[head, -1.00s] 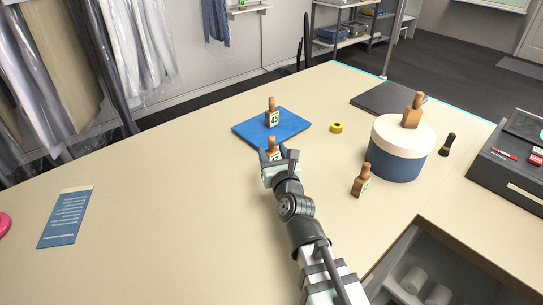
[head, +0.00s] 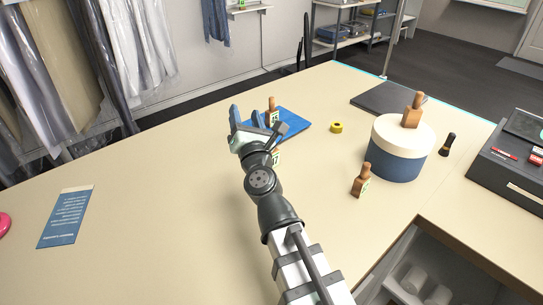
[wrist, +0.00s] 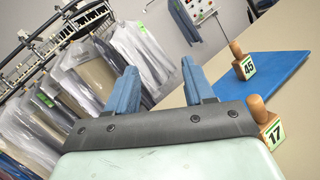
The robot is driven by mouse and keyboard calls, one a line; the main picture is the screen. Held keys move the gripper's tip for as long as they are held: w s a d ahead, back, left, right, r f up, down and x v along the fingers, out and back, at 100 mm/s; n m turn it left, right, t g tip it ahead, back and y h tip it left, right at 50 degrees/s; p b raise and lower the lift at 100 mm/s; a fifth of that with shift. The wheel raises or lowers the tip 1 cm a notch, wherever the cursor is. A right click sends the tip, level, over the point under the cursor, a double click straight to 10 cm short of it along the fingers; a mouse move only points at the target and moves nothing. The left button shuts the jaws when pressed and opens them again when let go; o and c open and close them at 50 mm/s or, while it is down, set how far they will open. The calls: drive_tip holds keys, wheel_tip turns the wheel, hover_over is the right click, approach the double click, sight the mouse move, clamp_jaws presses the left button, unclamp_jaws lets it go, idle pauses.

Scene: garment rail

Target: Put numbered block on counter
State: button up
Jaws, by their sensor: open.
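My gripper (head: 246,112) is open and empty, raised left of the blue mat's near corner. Its two blue fingers also show spread apart in the wrist view (wrist: 158,68). A wooden block with a knob handle and the number 17 (wrist: 274,132) is just right of my gripper in the wrist view. In the head view this block (head: 276,158) is mostly hidden behind my wrist, on the counter (head: 170,190). A similar block numbered 45 (wrist: 247,67) stands upright on the blue mat (wrist: 280,75), beyond my gripper; it also shows in the head view (head: 272,118).
Another handled block (head: 361,182) stands on the counter at right. One more (head: 412,112) sits on a round blue-and-cream box (head: 396,160). A yellow tape roll (head: 337,127), dark pad (head: 388,98) and blue card (head: 66,218) lie around. The counter's left middle is clear.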

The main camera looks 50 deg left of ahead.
drive_tip(key=shift+w+d+f+n+t+h, duration=0.45)
drive_tip(key=shift+w+d+f+t+h, duration=0.65)
drive_tip(key=shift+f, duration=1.85)
drive_tip(key=shift+w+d+f+n+t+h, duration=0.55)
drive_tip(key=shift+w+f+h, duration=1.05)
drive_tip(key=shift+f, duration=1.3)
drive_tip(key=x, duration=0.8)
drive_tip(key=shift+s, duration=0.15)
clamp_jaws()
